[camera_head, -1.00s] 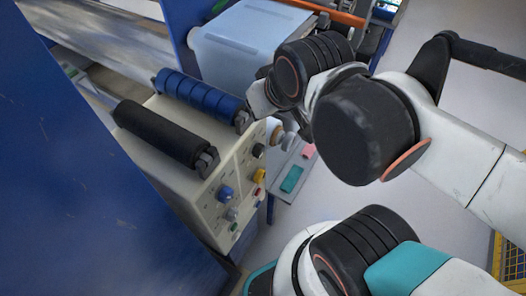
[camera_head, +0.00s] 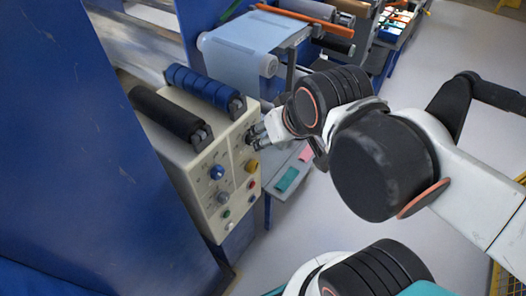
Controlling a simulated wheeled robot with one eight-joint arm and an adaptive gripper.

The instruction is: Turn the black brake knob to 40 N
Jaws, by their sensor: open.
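The cream control box (camera_head: 190,190) stands at the left with its knob panel facing right. A blue knob (camera_head: 217,172), a grey knob (camera_head: 223,198) and a yellow knob (camera_head: 252,166) show on the panel. My gripper (camera_head: 256,138) is open at the upper right part of the panel, above the yellow knob. The black brake knob is mostly hidden at my fingers, and I cannot tell whether they touch it. The scale and its 40 N mark are too small to read.
A black roller (camera_head: 166,113) and a blue roller (camera_head: 203,88) lie on top of the box. A blue wall panel (camera_head: 70,140) fills the left. A low shelf with a teal pad (camera_head: 287,179) is behind.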

